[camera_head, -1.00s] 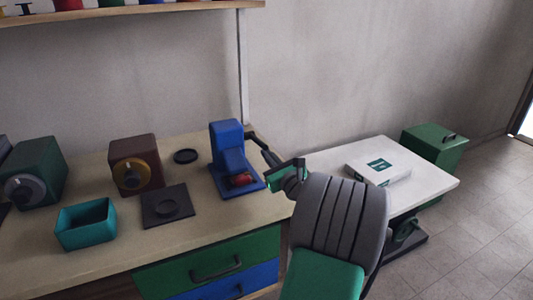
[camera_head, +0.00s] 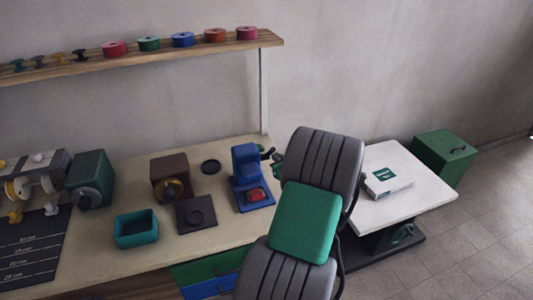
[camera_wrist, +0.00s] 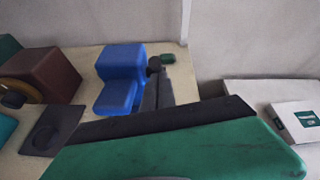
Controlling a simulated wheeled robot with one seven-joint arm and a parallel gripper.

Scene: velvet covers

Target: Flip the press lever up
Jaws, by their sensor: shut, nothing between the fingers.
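The blue press (camera_head: 246,178) stands at the right end of the workbench, with a red piece (camera_head: 256,195) on its base. A dark lever (camera_head: 267,154) sticks out from its right side near the top. In the wrist view the press (camera_wrist: 122,68) is upper left of centre. The lever's dark joint (camera_wrist: 154,65) is beside it, and a small green piece (camera_wrist: 168,57) lies just beyond. My gripper (camera_wrist: 159,77) is shut and empty, its dark fingers just right of the press. Whether they touch the lever is unclear. In the head view my arm mostly hides the gripper.
A brown machine (camera_head: 169,177), dark plate (camera_head: 196,215) and teal bin (camera_head: 136,228) stand on the bench left of the press. A shelf (camera_head: 150,60) with spools hangs above. A white table (camera_head: 408,201) with a box (camera_head: 388,182) stands to the right.

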